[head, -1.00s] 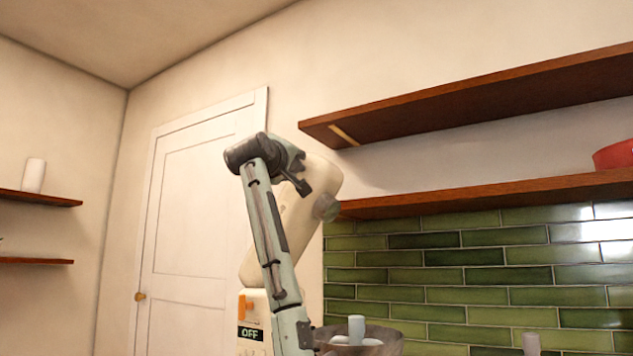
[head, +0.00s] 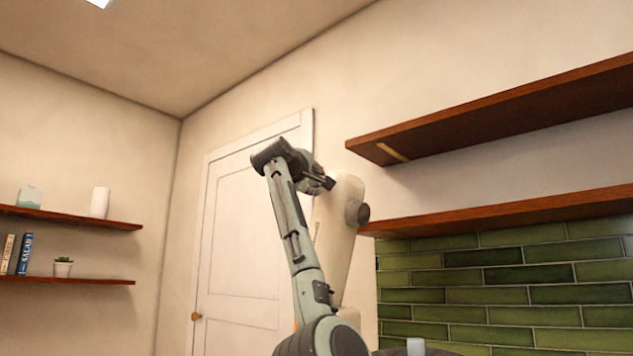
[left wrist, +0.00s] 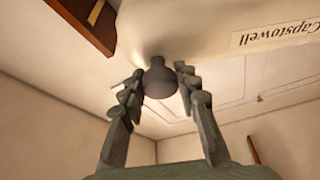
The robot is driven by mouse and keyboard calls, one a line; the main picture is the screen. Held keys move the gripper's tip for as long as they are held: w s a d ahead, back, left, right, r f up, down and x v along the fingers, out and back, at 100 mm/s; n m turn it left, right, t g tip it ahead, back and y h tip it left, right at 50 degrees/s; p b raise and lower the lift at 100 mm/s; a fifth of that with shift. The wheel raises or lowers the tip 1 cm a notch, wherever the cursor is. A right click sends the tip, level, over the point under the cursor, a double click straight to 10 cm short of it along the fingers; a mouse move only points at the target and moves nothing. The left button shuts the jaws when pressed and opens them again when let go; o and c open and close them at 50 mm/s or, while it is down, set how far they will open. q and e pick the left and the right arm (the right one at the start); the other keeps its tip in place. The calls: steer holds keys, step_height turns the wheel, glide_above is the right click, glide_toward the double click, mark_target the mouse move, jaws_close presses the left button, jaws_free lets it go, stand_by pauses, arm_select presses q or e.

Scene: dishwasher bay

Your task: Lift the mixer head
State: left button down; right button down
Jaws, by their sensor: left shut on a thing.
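The cream mixer head (head: 340,240) is tilted up steeply, nearly upright, in front of the white door in the head view. A round grey knob (head: 363,213) sticks out on its right side. My left gripper (head: 328,182) is at the upper left of the head. In the left wrist view the cream head (left wrist: 190,35) with its "Capstowell" label fills the top. There my left gripper (left wrist: 158,85) has its fingers on either side of a dark round knob (left wrist: 160,77) on the head, shut on it. The mixer's base is mostly hidden behind my arm. My right gripper is not in view.
Two brown wall shelves (head: 500,212) stand out just right of the head, close to it. Below them is a green tile wall (head: 500,280). Shelves with books and a plant (head: 63,267) are far left. A light cylinder (head: 415,346) shows at the bottom edge.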

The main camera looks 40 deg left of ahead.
arm_select(q)
steer(key=shift+r, duration=0.1)
steer(key=c, duration=1.1)
jaws_free()
steer(key=v, duration=1.2)
